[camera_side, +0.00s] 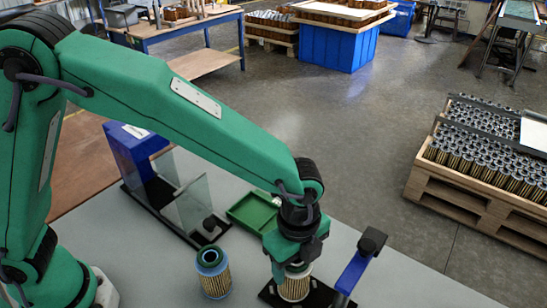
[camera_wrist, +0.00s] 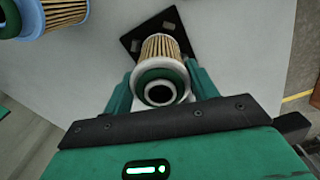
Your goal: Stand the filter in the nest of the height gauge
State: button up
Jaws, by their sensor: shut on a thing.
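A pleated tan filter (camera_side: 294,287) with a white end ring is held upright in my gripper (camera_side: 292,266). In the wrist view the same filter (camera_wrist: 161,52) shows its white and green end ring with a dark bore, between the fingers of my gripper (camera_wrist: 160,85). The height gauge (camera_side: 352,272) has a blue post, a black head and a black base plate. The filter's lower end is over that base plate (camera_wrist: 133,42). I cannot tell whether it touches the plate or sits in the nest, which the filter hides.
A second filter with blue end rings (camera_side: 213,274) stands on the grey table left of my gripper; it also shows in the wrist view (camera_wrist: 45,14). A green tray (camera_side: 254,213) and a blue fixture with clear panels (camera_side: 134,150) stand behind. The gauge's post is close on the right.

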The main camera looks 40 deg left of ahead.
jog(key=shift+f, duration=0.2)
dwell(0.4)
jog(key=o, duration=1.5)
jog(key=shift+c, duration=0.2)
jog(key=shift+r, duration=0.35)
jog(key=shift+r, duration=0.35)
jog(key=shift+r, duration=0.4)
jog(key=shift+r, duration=3.15)
jog(key=shift+a, duration=0.1)
